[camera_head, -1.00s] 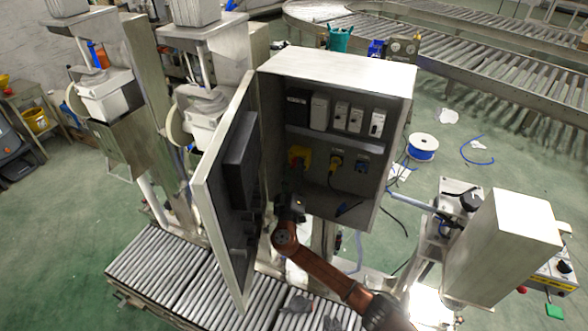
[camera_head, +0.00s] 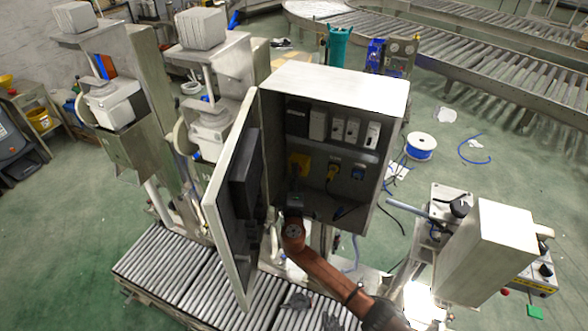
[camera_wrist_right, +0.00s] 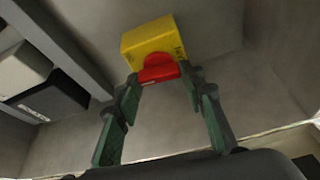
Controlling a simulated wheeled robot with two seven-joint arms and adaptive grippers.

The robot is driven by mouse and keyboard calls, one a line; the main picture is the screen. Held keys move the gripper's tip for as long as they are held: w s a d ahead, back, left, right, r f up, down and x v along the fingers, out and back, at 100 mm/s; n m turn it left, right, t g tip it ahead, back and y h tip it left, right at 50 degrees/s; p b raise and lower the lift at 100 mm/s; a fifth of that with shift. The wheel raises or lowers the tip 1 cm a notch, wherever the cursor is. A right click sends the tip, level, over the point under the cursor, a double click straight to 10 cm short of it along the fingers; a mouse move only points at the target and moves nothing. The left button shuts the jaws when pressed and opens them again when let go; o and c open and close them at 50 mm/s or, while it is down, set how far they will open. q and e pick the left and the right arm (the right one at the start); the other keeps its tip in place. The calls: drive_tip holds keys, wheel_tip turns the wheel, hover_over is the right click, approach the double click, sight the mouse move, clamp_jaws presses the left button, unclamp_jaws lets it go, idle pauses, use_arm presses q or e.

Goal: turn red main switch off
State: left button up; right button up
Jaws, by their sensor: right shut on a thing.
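The red main switch (camera_wrist_right: 158,68) is a red knob on a yellow housing (camera_wrist_right: 153,40) on the back wall of the open cabinet. In the wrist view my right gripper (camera_wrist_right: 160,80) has its two green-padded fingers on either side of the red knob, shut on it at their tips. In the head view the yellow housing (camera_head: 299,163) shows at the left inside the cabinet, and my right gripper (camera_head: 295,200) reaches in from below. The red knob is hard to make out there. My left gripper is not in view.
The cabinet door (camera_head: 236,200) stands open on the left. A row of breakers (camera_head: 338,128) is above. A roller conveyor (camera_head: 190,268) runs below.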

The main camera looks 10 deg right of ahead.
drive_tip(key=n+g+p, duration=0.2)
drive_tip(key=n+p, duration=0.2)
drive_tip(key=p, duration=0.2)
drive_tip(key=n+g+p, duration=0.1)
drive_tip(key=n+p, duration=0.3)
drive_tip(key=p, duration=0.2)
drive_tip(key=shift+w+r+n+g+h+p, duration=0.1)
drive_tip(key=shift+r+n+g+h+p, duration=0.05)
drive_tip(key=shift+n+g+h+p, duration=0.2)
drive_tip(key=o, duration=1.2)
drive_tip(key=shift+c, duration=0.2)
drive_tip(key=v, duration=1.2)
